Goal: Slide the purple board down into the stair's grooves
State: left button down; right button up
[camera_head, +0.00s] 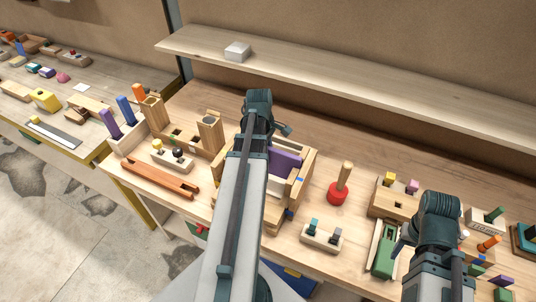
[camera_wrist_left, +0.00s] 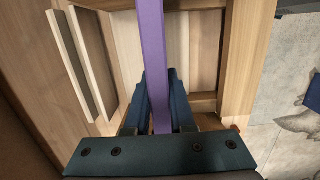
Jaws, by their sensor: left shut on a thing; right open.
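The purple board (camera_head: 285,160) stands on edge at the light wooden stair (camera_head: 304,172) in the middle of the bench, partly hidden by my left arm. In the left wrist view the board (camera_wrist_left: 152,40) runs as a narrow purple strip between the fingers of my left gripper (camera_wrist_left: 158,82), which is shut on it. Wooden stair parts (camera_wrist_left: 246,50) lie on both sides of the strip. Whether the board's lower edge sits in the grooves is hidden. My right gripper (camera_head: 408,234) is open, at the right of the bench, away from the stair; its fingertips are hard to make out.
A red-based peg (camera_head: 338,190) and a small block with teal and grey pegs (camera_head: 321,236) stand right of the stair. An orange-brown bar (camera_head: 160,177) and wooden posts (camera_head: 211,132) stand left. A shelf (camera_head: 350,82) runs behind. Bare bench shows between these.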

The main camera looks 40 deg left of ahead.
aim_at(269, 172)
pick_arm(q)
jog(key=shift+f+b, duration=2.1)
jog(key=shift+f, duration=0.1)
pick_arm(e)
jog(key=shift+f, duration=2.15)
pick_arm(q)
jog(key=c, duration=0.7)
grip_release()
jog(key=shift+r, duration=0.1)
pick_arm(e)
jog(key=shift+r, duration=0.1)
pick_arm(q)
jog(key=r+p, duration=0.4)
jog(key=a+r+p, duration=0.1)
jog(key=r+p, duration=0.8)
jog(key=p, duration=0.1)
jog(key=shift+s+a+r, duration=0.25)
jog(key=shift+a+r, duration=0.05)
jog(key=shift+r, duration=0.05)
pick_arm(e)
notch_tip(269, 172, up, 14)
jog(key=shift+f, duration=0.2)
